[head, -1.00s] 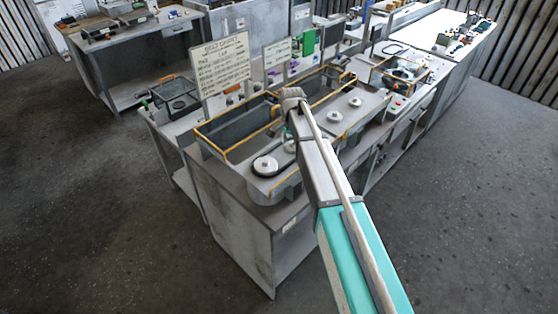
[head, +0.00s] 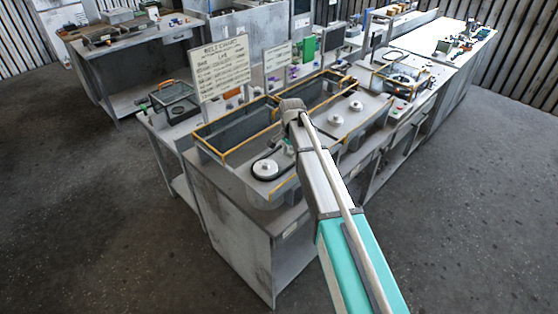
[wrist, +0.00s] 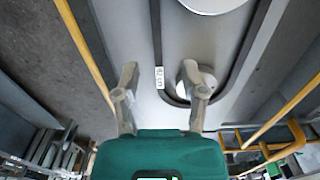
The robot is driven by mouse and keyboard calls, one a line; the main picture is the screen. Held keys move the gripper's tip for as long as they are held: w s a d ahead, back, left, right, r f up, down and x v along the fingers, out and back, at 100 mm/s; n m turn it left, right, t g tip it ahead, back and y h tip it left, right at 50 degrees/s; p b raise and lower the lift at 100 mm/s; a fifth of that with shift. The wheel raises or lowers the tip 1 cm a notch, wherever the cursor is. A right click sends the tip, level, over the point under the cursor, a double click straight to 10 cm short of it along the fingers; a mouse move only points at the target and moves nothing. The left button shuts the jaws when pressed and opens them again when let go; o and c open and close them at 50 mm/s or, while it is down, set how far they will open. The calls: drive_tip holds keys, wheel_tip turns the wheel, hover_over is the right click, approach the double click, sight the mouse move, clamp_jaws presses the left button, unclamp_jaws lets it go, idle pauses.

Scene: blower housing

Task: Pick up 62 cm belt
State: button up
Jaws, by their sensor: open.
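A black belt (wrist: 156,35) with a small white label (wrist: 160,78) lies around pulleys in the wrist view; the label's print is too small to read surely. It loops around a pale round pulley (wrist: 205,80). In the head view a black belt (head: 256,178) shows around the near white pulley (head: 265,169), partly hidden by my arm. My gripper (wrist: 160,72) is open, with the labelled belt run between its fingertips in the picture. The right finger overlaps the pulley. I cannot tell the height of the fingertips above the belt. The head view mostly hides the fingers.
A yellow-edged bin (head: 236,130) stands behind the pulleys, with its yellow rail (wrist: 85,45) near the left finger. More white pulleys (head: 336,121) sit farther along the bench. A belt chart sign (head: 221,66) stands behind. The floor (head: 100,220) at left is clear.

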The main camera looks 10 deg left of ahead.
sight(291, 167)
drive_tip(key=shift+f, duration=0.2)
drive_tip(key=f+b, duration=0.5)
drive_tip(key=shift+w+d, duration=0.1)
drive_tip(key=shift+d, duration=0.15)
drive_tip(key=shift+r, duration=0.1)
idle(0.5)
clamp_jaws()
